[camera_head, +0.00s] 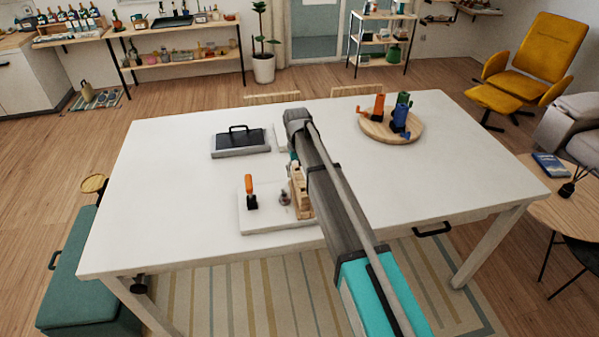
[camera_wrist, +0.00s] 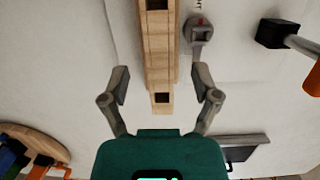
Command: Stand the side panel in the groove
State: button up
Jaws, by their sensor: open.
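A pale wooden piece with square dark holes (camera_wrist: 160,60) runs away from my gripper in the wrist view. In the head view this wooden piece (camera_head: 299,193) is at the right edge of a white board (camera_head: 262,222), partly hidden by my arm. I cannot tell whether it is the side panel or a grooved part, and no groove is clear. My gripper (camera_wrist: 163,88) is open, its fingers on either side of the near part of the wood, with gaps showing. A grey metal fitting with a red mark (camera_wrist: 200,30) is beside the wood.
A round wooden board (camera_head: 391,127) holds orange, blue and green clamps at right. The white table's left side (camera_head: 150,200) is clear.

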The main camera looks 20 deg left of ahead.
jog(key=shift+t+y, duration=0.6)
jog(key=shift+t, duration=0.3)
jog(key=shift+s+d+r+p, duration=0.1)
jog(key=shift+r+p, duration=1.55)
jog(key=shift+r, duration=0.1)
jog(key=shift+s+d+r+p, duration=0.1)
jog(key=shift+r+p, duration=1.55)
jog(key=shift+r, duration=0.05)
jog(key=s+d+f+m+b, duration=0.2)
jog(key=d+f+b, duration=0.1)
jog(key=d, duration=1)
jog(key=s+d+f+m+b, duration=0.1)
jog(key=s+d+f+b, duration=0.15)
jog(key=d, duration=1.05)
jog(key=s+d+f+m+b, duration=0.1)
jog(key=s+d+f+b, duration=0.1)
jog(key=s+d, duration=0.4)
jog(key=s+d+f+m+b, duration=0.1)
jog(key=s+d, duration=0.5)
jog(key=d, duration=0.6)
jog(key=shift+d+f+m+b, duration=0.15)
jog(key=shift+f+m+b, duration=0.25)
jog(key=shift+m, duration=0.2)
jog(key=shift+s, duration=0.1)
